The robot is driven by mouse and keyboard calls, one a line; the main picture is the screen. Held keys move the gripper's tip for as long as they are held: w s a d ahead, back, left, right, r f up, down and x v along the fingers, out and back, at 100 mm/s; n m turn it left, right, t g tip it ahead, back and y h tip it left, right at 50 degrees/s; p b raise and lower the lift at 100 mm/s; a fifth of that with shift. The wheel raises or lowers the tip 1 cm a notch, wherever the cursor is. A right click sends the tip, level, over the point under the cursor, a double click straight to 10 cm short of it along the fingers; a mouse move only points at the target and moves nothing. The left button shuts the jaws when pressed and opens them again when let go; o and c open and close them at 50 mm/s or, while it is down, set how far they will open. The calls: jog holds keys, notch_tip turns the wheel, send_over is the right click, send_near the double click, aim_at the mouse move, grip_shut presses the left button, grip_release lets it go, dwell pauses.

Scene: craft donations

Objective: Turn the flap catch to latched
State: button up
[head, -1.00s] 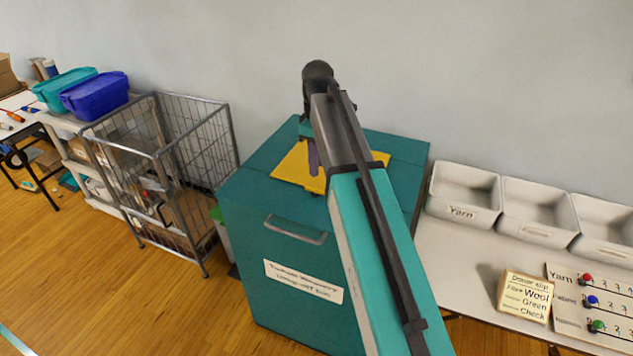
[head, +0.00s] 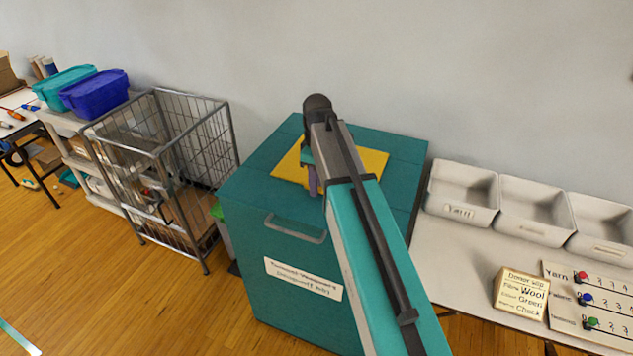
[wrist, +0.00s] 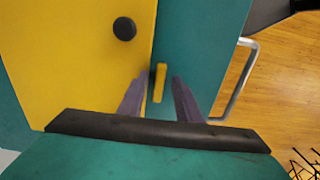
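The teal donation bin (head: 255,190) stands against the wall with a yellow flap (head: 372,160) on its top. In the wrist view the yellow flap (wrist: 75,60) fills the left side and carries a round black knob (wrist: 124,28). The small yellow catch (wrist: 158,82) sits on the teal top beside the flap's edge, its length running roughly along that edge. My gripper (wrist: 160,85) is open, with one purple finger on each side of the catch and a gap visible on both sides. In the head view my gripper (head: 313,182) is over the bin top, and my arm hides the catch.
A metal bar handle (head: 295,229) and a white label (head: 303,278) are on the bin's front. A wire cage cart (head: 160,150) stands to the left. A table with white trays (head: 463,190) and a donor slip card (head: 521,293) is close on the right.

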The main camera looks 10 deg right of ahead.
grip_shut()
jog(key=shift+m, duration=0.3)
jog(key=m, duration=0.4)
jog(key=shift+s+a+p, duration=0.1)
jog(key=shift+p, duration=0.3)
jog(key=m, duration=0.4)
jog(key=shift+a, duration=0.1)
jog(key=m, duration=0.4)
jog(key=shift+a+m+p, duration=0.15)
jog(key=shift+m+p, duration=0.15)
jog(key=shift+p, duration=0.1)
jog(key=m, duration=0.4)
jog(key=shift+a+m, duration=0.15)
jog(key=shift+m, duration=0.15)
